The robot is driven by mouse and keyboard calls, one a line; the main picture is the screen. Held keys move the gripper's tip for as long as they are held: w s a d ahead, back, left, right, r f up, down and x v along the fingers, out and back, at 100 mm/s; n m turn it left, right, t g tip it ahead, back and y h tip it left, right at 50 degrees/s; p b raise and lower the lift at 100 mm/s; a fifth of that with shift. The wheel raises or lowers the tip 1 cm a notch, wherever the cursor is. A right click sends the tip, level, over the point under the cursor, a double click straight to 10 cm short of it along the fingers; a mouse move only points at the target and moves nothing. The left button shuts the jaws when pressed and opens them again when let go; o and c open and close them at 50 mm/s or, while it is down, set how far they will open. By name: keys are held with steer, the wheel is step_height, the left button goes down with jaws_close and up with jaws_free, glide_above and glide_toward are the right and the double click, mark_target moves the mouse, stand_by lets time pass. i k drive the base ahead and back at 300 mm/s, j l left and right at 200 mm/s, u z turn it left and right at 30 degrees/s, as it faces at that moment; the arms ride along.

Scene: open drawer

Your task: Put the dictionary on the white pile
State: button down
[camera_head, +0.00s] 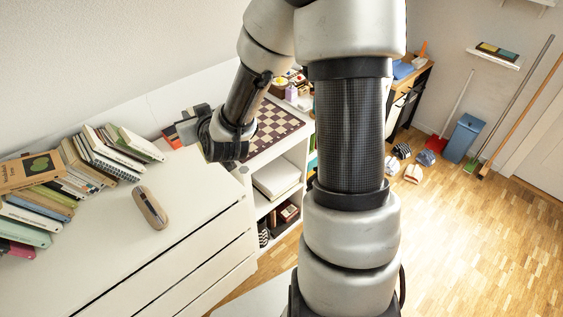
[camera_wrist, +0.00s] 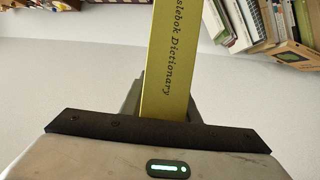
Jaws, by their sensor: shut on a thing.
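The dictionary (camera_wrist: 171,50) is a yellow-green book with "Dictionary" lettered on its spine. In the wrist view it stands out between the fingers of my gripper (camera_wrist: 165,108), which is shut on it. In the head view my gripper (camera_head: 187,126) is above the far right end of the white dresser; I cannot make out the dictionary there. A white stack (camera_head: 277,177) lies in the shelf unit right of the dresser, below and right of my gripper. White books (camera_head: 104,156) also lean in the row on the dresser. I cannot tell for sure which is the white pile.
The dresser top (camera_head: 190,195) is clear in front, except for a tan and dark oblong object (camera_head: 150,208). Books (camera_head: 45,200) line its back left. A chessboard (camera_head: 275,128) lies on the shelf unit. A blue bin (camera_head: 463,138) and brooms stand at the right.

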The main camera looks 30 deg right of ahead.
mark_target(280, 175)
steer(key=l+z, duration=0.1)
steer(key=l, duration=0.4)
steer(key=i+l, duration=0.15)
steer(key=l, duration=0.3)
steer(key=i+l+z, duration=0.15)
steer(key=l, duration=0.8)
steer(key=i+z, duration=0.05)
